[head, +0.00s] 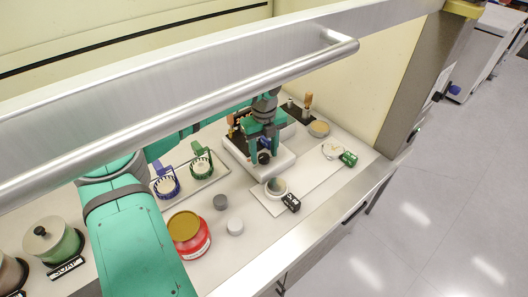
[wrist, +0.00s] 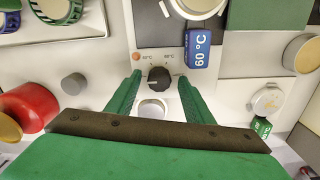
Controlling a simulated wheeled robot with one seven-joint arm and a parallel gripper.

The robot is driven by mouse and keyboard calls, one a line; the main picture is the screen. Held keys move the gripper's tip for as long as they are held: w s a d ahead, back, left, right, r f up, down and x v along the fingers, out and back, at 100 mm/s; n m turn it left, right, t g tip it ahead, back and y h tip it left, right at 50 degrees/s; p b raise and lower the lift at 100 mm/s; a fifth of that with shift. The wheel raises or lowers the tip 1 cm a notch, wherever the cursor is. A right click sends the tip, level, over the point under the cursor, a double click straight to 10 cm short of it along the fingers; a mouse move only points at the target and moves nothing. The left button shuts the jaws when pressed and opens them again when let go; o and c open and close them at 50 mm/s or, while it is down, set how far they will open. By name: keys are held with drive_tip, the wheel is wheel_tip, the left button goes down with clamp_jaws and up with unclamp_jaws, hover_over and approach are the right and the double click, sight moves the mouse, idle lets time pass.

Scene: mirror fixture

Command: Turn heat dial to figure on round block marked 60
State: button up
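The heat dial (wrist: 158,78) is a dark round knob on the front panel of a white heater (head: 283,166). Small temperature figures are printed above it, too small to read surely; its pointer direction is unclear. My gripper (wrist: 159,77) has its two green fingers apart, one on each side of the dial, with gaps visible. In the head view my gripper (head: 264,150) is over the heater's front and partly hides it. A blue tag marked 60 °C (wrist: 198,50) stands up and right of the dial, beside a round white block (wrist: 200,5) cut off by the top edge.
A red jar (head: 190,237), a grey cylinder (head: 220,202) and a white cylinder (head: 235,226) stand left of the heater. A tray (head: 212,180) holds green- and blue-handled items. A metal bar (head: 180,110) crosses above the bench.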

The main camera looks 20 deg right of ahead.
drive_tip(key=c, duration=0.9)
drive_tip(key=shift+m, duration=0.4)
drive_tip(key=m, duration=0.4)
drive_tip(key=shift+m, duration=0.3)
drive_tip(key=m, duration=0.5)
drive_tip(key=shift+d+r, duration=0.1)
drive_tip(key=shift+d, duration=0.05)
drive_tip(key=m, duration=0.6)
drive_tip(key=shift+m, duration=0.4)
drive_tip(key=m, duration=0.6)
drive_tip(key=shift+s+m, duration=0.1)
drive_tip(key=shift+m, duration=0.2)
